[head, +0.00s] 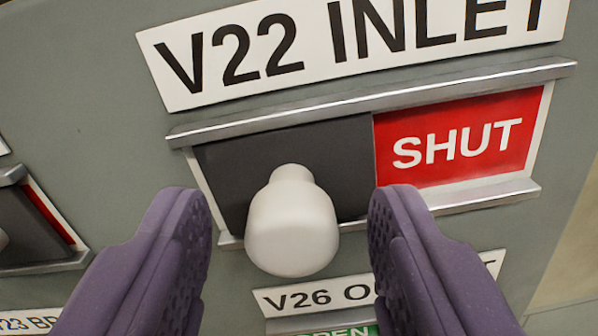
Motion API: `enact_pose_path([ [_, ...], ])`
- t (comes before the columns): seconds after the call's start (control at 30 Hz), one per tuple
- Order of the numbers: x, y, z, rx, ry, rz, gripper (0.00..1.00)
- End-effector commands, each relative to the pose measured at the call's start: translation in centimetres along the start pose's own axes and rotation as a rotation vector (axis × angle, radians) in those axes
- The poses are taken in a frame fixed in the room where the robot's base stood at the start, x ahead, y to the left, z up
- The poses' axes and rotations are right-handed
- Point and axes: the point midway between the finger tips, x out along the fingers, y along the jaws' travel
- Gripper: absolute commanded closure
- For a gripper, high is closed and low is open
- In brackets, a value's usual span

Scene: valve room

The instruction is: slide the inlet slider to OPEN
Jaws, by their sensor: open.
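The inlet slider is a dark plate (340,155) with a white knob (292,222), under the label "V22 INLET" (350,50). The plate covers the left part of its frame. A red "SHUT" field (458,140) shows to the right of it. My gripper (288,215) is open, with one purple finger on each side of the knob. Gaps show between the knob and both fingers, and it is not held. The right finger hides a little of the frame's lower rail.
Metal rails (370,100) run above and below the slider. Below is a label starting "V26 O" (320,297), with a green "OPEN" field (345,331) partly hidden by my right finger. At the left edge, another slider (30,225) shows red, above a partly hidden "V23" label (25,321).

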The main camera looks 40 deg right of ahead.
Motion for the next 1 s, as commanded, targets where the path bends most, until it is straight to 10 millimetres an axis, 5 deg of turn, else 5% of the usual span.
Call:
enact_pose_path([
  [0.3, 0.5, 0.0, 0.0, 0.000, -0.001, -0.001, 0.47],
  [0.53, 0.5, 0.0, 0.0, 0.000, -0.001, -0.001, 1.00],
  [0.77, 0.5, 0.4, 0.0, 0.001, 0.000, -0.001, 1.00],
  [1.0, 0.6, 4.8, -0.6, 0.003, 0.004, 0.001, 1.00],
])
